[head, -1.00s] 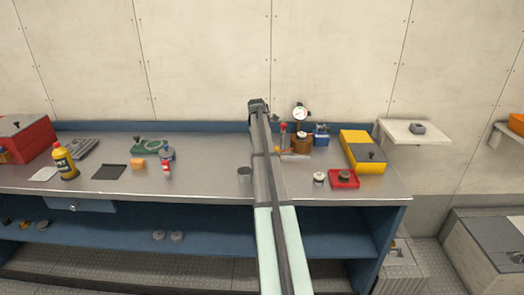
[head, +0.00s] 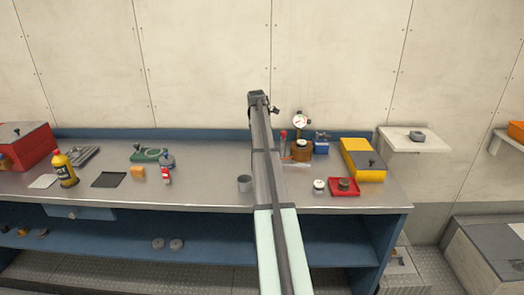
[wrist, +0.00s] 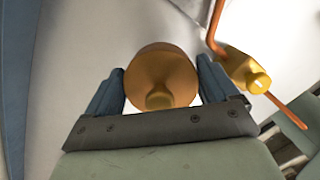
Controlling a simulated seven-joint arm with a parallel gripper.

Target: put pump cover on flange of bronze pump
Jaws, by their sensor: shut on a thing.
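My gripper (wrist: 160,88) is shut on a round bronze-coloured disc with a small knob (wrist: 160,65), which looks like the pump cover. The disc sits between the blue fingers in the wrist view. In the head view my gripper (head: 260,96) is raised at the back of the bench, against the wall; a small dark piece of what it holds sticks out at its right side. An orange-brown body with a pale round top, probably the bronze pump (head: 301,152), stands on the bench below and to the right, apart from my gripper. Its flange is too small to make out.
A dial gauge (head: 300,121) rises behind the pump, with a blue item (head: 322,146) beside it. A yellow box (head: 362,160), red tray (head: 345,193) and white-topped jar (head: 319,186) are to the right. An orange pipe with a yellow fitting (wrist: 243,70) shows close by.

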